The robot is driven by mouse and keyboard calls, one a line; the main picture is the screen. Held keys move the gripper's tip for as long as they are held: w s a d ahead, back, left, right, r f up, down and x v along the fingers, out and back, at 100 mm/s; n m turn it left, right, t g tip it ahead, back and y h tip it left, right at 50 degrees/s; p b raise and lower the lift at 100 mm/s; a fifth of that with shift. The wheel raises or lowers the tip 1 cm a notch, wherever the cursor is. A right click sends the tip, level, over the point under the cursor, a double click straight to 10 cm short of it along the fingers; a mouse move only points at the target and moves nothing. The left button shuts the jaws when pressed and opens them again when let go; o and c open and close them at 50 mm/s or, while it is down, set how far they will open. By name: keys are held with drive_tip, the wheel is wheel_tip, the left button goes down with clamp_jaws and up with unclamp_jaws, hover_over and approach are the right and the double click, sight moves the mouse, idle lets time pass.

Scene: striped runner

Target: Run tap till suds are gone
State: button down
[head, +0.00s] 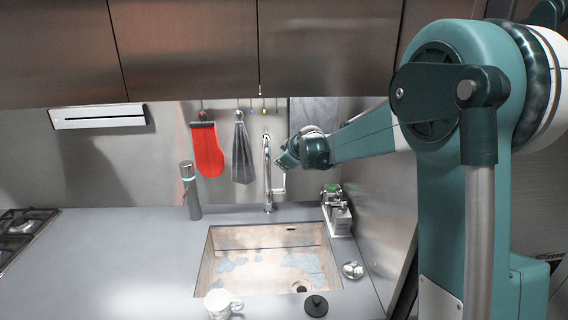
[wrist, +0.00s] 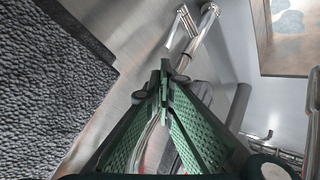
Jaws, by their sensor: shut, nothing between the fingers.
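The chrome tap (head: 267,172) stands upright behind the sink (head: 206,262), with its spout over the basin. Pale bluish suds patches (head: 302,262) lie on the brownish sink floor, on its left and right. I cannot make out a water stream. My gripper (head: 283,161) is just right of the tap's upper part in the head view; I cannot tell whether it touches. In the wrist view the green fingers of my gripper (wrist: 163,76) meet at the tips with nothing between them. Chrome tap parts (wrist: 205,28) show just beyond the fingertips.
A grey towel (head: 242,152) and a red mitt (head: 205,150) hang on the back wall. A dark bottle (head: 190,190) stands left of the tap. A white mug (head: 219,304) and a black lid-like object (head: 315,306) sit in front of the sink. The counter's left is clear.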

drive_tip(key=shift+x, duration=1.35)
drive_tip(key=shift+s, duration=0.1)
drive_tip(key=s+f+t+b, duration=0.2)
drive_tip(key=s+t+b, duration=0.1)
drive_tip(key=s, duration=0.3)
drive_tip(key=shift+f+n+t+b, duration=0.3)
drive_tip(key=shift+f+b, duration=0.05)
drive_tip(key=shift+b, duration=0.45)
drive_tip(key=shift+s, duration=0.15)
drive_tip(key=shift+s+f, duration=0.15)
drive_tip(key=shift+s, duration=0.45)
drive_tip(key=shift+s, duration=0.1)
